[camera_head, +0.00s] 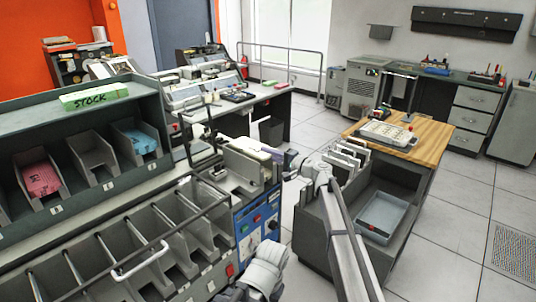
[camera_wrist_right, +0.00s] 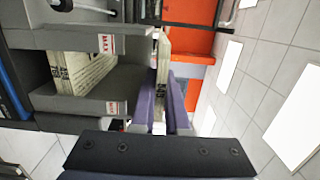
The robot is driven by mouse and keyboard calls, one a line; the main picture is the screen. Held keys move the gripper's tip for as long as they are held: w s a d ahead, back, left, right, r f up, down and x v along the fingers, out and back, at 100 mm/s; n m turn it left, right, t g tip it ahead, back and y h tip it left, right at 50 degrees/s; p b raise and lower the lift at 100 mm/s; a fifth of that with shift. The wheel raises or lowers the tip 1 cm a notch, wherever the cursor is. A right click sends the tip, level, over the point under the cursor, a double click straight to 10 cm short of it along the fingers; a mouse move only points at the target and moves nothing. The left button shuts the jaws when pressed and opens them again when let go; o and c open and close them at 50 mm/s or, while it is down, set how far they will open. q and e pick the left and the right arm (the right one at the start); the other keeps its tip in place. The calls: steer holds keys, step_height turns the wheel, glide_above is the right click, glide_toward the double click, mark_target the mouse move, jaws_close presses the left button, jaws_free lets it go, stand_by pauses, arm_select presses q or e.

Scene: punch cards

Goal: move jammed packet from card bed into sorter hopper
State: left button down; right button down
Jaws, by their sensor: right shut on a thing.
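My right gripper (camera_head: 287,160) reaches in from the right to the grey sorter top, with its purple fingers beside the machine. In the right wrist view the gripper (camera_wrist_right: 164,108) is shut on a thin cream packet (camera_wrist_right: 163,55), which stands out beyond the fingertips alongside a grey compartment wall. In the head view a cream packet edge (camera_head: 252,149) shows at the grey bed (camera_head: 238,178). Another printed packet (camera_wrist_right: 85,70) lies in the grey hopper-like compartment (camera_wrist_right: 125,80) in the wrist view. I cannot tell whether the held packet touches the wall.
Below the bed is a blue control panel (camera_head: 257,222) with knobs. To the right, a rack (camera_head: 345,160) of upright cards stands by a wooden-topped table (camera_head: 428,142); a grey tray (camera_head: 383,216) sits below. Sorting pockets (camera_head: 150,240) fill the left. Floor is clear at right.

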steer(key=shift+x, duration=1.2)
steer(key=shift+w+d, duration=0.1)
steer(key=shift+f+b, duration=1.1)
steer(key=shift+f, duration=0.05)
steer(key=shift+f+b, duration=0.55)
steer(key=shift+b, duration=0.05)
steer(key=shift+f, duration=0.1)
steer(key=shift+f+b, duration=0.5)
steer(key=shift+b, duration=0.1)
